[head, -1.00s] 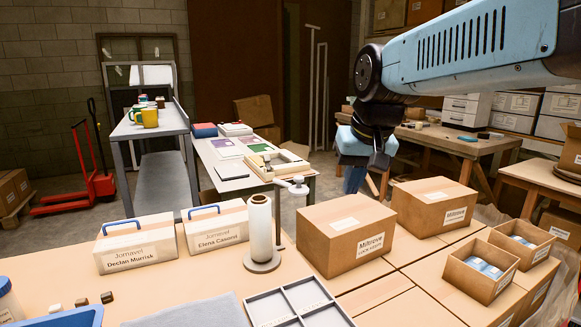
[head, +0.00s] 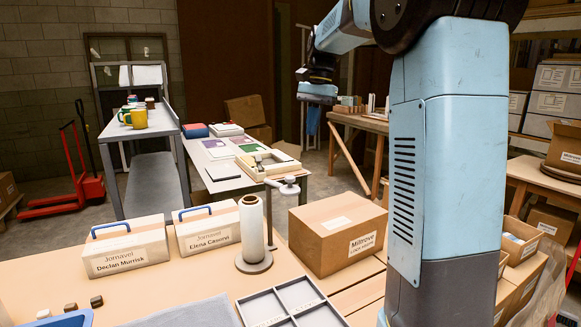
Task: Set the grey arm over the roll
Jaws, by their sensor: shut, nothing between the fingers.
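The white roll (head: 251,225) stands upright on a round grey base on the near table. The grey arm (head: 286,187) sits on a thin dark post just behind and right of the roll. It points right, away from the roll, with a disc-like end, and is not over the roll's top. My gripper (head: 313,128) hangs in the air, up and right of the roll and the grey arm, well apart from both. It points down, looks shut and holds nothing.
A brown carton (head: 336,232) stands right of the roll. Two white label boxes (head: 125,248) with blue handles stand left. A grey divided tray (head: 285,304) lies in front. My arm's blue link hides part of the right side. Above the roll is free room.

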